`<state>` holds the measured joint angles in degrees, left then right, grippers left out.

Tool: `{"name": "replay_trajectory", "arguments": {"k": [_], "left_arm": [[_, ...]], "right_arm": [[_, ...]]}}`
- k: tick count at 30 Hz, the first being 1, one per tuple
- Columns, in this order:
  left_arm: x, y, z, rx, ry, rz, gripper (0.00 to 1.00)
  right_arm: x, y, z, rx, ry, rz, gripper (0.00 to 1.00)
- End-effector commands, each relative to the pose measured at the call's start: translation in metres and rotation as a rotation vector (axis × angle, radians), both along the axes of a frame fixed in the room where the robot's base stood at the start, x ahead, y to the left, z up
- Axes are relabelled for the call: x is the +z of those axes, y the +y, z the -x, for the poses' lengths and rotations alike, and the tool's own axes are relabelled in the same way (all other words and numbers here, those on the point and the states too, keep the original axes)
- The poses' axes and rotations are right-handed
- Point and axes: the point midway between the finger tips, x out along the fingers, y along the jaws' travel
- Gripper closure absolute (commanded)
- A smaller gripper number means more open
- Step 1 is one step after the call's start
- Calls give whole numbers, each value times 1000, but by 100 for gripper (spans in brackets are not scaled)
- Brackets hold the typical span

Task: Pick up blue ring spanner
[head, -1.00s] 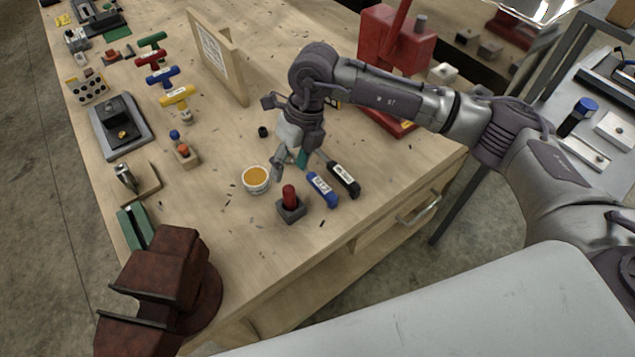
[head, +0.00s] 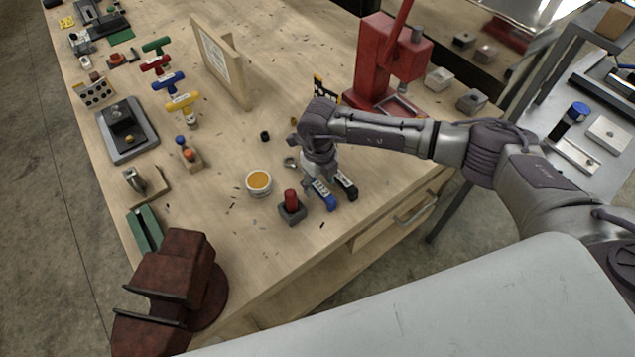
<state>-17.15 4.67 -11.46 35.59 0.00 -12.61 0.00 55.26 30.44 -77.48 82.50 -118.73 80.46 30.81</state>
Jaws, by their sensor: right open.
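The blue ring spanner (head: 328,201) lies on the wooden bench, its blue labelled handle pointing toward the front edge. A metal ring end (head: 290,163) shows to the left of my wrist and seems to belong to it. My right gripper (head: 316,183) points down right over the spanner and hides its middle. The gripper is open. I cannot tell whether its fingers touch the spanner. My left gripper is not in view.
A black-handled tool (head: 350,192) lies close to the right of the spanner. A red peg in a dark block (head: 292,208) and a tub of orange stuff (head: 259,183) stand to the left. A red press (head: 385,70) stands behind. A rusty vise (head: 175,285) is at front left.

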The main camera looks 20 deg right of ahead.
Motion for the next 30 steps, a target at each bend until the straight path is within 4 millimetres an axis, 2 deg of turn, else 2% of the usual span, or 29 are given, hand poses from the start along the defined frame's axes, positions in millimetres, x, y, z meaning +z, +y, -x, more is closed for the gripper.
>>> {"name": "replay_trajectory", "arguments": {"k": [1, 6, 13, 23, 30], "left_arm": [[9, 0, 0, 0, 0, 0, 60], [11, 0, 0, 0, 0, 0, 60], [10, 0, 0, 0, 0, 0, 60], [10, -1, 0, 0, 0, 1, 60], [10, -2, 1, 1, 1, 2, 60]], "right_arm": [[-4, 0, 1, -1, 4, 1, 44], [-22, 0, 0, 0, 1, -1, 44], [-24, 0, 0, 1, -1, 0, 44], [-24, 0, 0, 0, -1, -1, 99], [-23, 0, -1, 0, -2, -2, 100]]}}
